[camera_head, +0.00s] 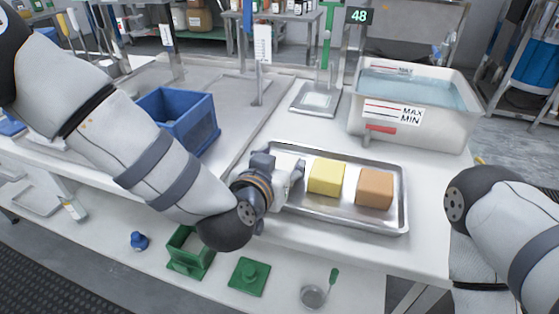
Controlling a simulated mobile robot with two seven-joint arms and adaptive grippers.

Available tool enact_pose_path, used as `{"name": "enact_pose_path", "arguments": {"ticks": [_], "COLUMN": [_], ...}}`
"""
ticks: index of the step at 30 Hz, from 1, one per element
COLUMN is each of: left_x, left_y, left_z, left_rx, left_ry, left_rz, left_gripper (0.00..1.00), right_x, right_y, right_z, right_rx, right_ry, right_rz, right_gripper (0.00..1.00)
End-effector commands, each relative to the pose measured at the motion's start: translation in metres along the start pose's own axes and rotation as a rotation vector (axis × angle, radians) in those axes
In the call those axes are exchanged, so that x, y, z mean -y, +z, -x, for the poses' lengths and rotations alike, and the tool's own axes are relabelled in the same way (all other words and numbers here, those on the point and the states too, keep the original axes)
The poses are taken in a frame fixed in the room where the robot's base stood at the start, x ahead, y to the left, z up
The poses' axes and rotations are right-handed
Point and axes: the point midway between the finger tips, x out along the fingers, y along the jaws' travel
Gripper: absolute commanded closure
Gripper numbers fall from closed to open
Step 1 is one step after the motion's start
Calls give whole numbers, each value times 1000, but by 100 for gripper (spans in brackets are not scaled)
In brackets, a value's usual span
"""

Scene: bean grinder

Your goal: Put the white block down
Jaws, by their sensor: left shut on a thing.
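My left gripper (278,167) is over the left end of the metal tray (345,222). It is shut on the white block (285,182), which is largely hidden by the gripper and wrist. The white block is at the left end of the tray; I cannot tell whether it touches the tray floor. A yellow block (326,177) and an orange-brown block (375,188) stand in the tray to the right of the gripper. My right arm comes in at the right edge, and its gripper is out of the picture.
A water tub (447,131) with MAX and MIN marks stands behind the tray. A scale (316,100) is at the back, near a display reading 48 (359,16). A blue bin (185,131) is at the left. Green parts (249,277) lie on a lower surface in front.

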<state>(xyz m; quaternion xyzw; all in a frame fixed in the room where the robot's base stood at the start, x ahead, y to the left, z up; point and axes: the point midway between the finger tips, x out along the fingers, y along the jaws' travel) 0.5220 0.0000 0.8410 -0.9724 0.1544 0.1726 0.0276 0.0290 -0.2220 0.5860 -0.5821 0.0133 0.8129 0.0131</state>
Motion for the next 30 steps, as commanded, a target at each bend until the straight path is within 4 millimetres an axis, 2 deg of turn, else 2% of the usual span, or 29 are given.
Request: {"name": "enact_pose_path", "arguments": {"ticks": [2, 3, 6, 17, 20, 30], "left_x": [0, 0, 0, 1, 0, 0], "left_y": [-1, 0, -1, -5, -6, -8], "left_z": [0, 0, 0, 4, 19, 98], "left_rx": [-4, -3, -4, -6, -8, -11], "left_ry": [-1, -1, -2, -2, -2, -1], "left_rz": [-1, -1, -1, -1, -4, -4], "left_gripper": [84, 44, 26, 26, 26, 26], "right_x": [0, 0, 0, 0, 0, 1], "right_y": [-1, -1, -1, -2, -4, -15], "right_z": [1, 0, 1, 2, 8, 30], "right_rx": [-3, -4, -4, -8, -21, -80], "right_ry": [0, 0, 0, 0, -1, -4], "right_rz": [0, 0, 0, 0, -1, -2], "right_gripper": [69, 69, 69, 69, 69, 69]}}
